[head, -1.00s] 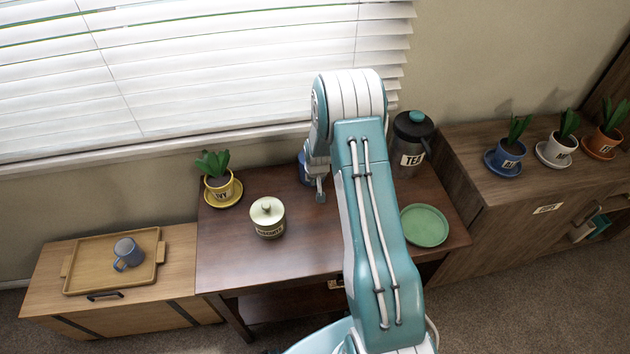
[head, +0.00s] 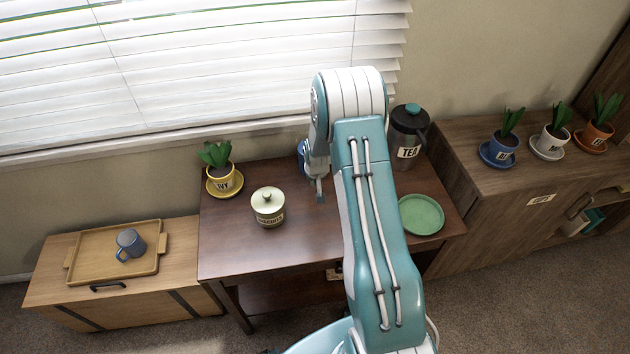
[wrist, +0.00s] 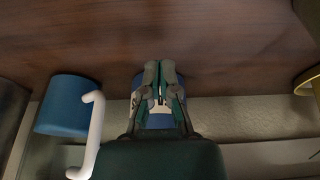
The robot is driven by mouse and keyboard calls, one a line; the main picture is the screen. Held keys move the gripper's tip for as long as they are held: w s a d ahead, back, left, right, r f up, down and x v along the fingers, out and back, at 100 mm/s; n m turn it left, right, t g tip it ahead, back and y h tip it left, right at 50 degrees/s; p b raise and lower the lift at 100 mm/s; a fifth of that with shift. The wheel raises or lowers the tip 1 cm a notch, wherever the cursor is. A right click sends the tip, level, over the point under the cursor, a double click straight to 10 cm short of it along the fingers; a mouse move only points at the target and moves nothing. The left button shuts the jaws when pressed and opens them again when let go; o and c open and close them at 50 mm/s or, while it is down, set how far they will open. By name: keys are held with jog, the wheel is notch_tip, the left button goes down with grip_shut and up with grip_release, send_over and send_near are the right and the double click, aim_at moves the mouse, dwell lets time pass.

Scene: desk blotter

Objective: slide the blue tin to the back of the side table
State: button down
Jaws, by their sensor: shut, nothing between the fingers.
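The blue tin (head: 302,157) stands at the back of the dark wooden side table (head: 240,252), near the wall. My arm hides most of it in the head view. In the wrist view the tin (wrist: 159,122) shows behind my fingers, with a pale label patch partly covered. My gripper (head: 320,198) is shut and empty, held in front of the tin on the room side. In the wrist view the closed fingers (wrist: 160,72) overlap the tin; I cannot tell whether they touch it.
A blue vessel with a white handle (wrist: 66,106) stands beside the tin, hidden in the head view. A lidded jar (head: 268,208) and the ivy pot (head: 221,177) are left.

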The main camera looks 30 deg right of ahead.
jog(key=shift+r, duration=0.5)
jog(key=v, duration=0.8)
jog(key=shift+d+r, duration=0.15)
jog(key=shift+r, duration=0.05)
jog(key=s+a+r+n+t, duration=0.1)
jog(key=s+a+r, duration=0.3)
jog(key=r, duration=0.6)
jog(key=s+a+r, duration=0.4)
jog(key=s+r, duration=0.1)
jog(key=r, duration=0.4)
jog(key=s+a+r+n, duration=0.1)
jog(key=s+a+r, duration=0.2)
jog(key=s, duration=0.6)
jog(key=s+a+r+n+t+y, duration=0.1)
jog(key=s+a+r, duration=0.2)
jog(key=s+r, duration=0.3)
jog(key=s, duration=0.4)
jog(key=shift+s+a, duration=0.25)
jog(key=shift+a, duration=0.15)
